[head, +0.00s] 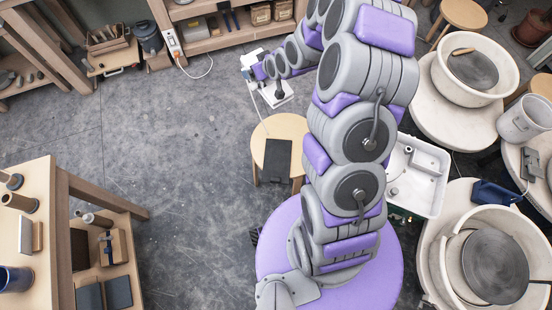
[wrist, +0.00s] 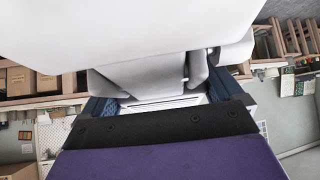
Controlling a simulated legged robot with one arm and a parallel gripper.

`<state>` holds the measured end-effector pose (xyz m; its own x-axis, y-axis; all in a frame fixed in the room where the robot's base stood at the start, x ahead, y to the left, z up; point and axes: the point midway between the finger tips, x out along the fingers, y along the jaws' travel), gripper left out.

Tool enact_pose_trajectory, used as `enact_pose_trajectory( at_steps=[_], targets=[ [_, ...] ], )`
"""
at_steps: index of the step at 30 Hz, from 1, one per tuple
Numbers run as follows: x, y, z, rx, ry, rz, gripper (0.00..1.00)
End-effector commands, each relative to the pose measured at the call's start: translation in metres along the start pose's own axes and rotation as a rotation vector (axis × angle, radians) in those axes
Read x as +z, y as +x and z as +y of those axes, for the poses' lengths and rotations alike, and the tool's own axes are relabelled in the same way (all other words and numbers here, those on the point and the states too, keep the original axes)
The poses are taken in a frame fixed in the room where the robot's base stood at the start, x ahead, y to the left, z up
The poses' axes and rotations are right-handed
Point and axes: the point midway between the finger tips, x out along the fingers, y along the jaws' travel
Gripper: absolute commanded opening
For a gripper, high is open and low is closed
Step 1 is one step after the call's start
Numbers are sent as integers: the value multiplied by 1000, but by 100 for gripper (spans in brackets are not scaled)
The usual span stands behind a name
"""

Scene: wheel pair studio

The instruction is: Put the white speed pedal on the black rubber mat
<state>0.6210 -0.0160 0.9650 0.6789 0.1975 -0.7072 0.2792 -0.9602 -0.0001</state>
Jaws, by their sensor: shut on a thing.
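The white speed pedal (head: 272,97) is at the far end of my arm in the head view, raised above the floor beyond the round wooden stool. A thin pale cable hangs near it. In the wrist view the pedal (wrist: 150,45) fills the top, very close, between the blue fingers. My gripper (head: 259,71) is shut on the pedal; its finger contact is partly hidden. The black rubber mat (head: 276,158) lies bare on the wooden stool top, nearer to my base than the pedal and apart from it.
The wooden stool (head: 262,147) stands left of my arm. A white sink basin (head: 428,163) and pottery wheels (head: 470,72) crowd the right. A wooden bench (head: 42,215) is at lower left, shelves (head: 235,40) at the back. The floor (head: 190,150) left of the stool is clear.

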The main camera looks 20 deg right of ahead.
Motion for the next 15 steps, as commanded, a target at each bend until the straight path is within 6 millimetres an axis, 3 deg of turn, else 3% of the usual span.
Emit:
enact_pose_trajectory(
  at_steps=[6, 15],
  targets=[
    [58, 47, 3, -73, -69, -7, 39],
    [146, 95, 4, -165, -164, -10, 39]
  ],
)
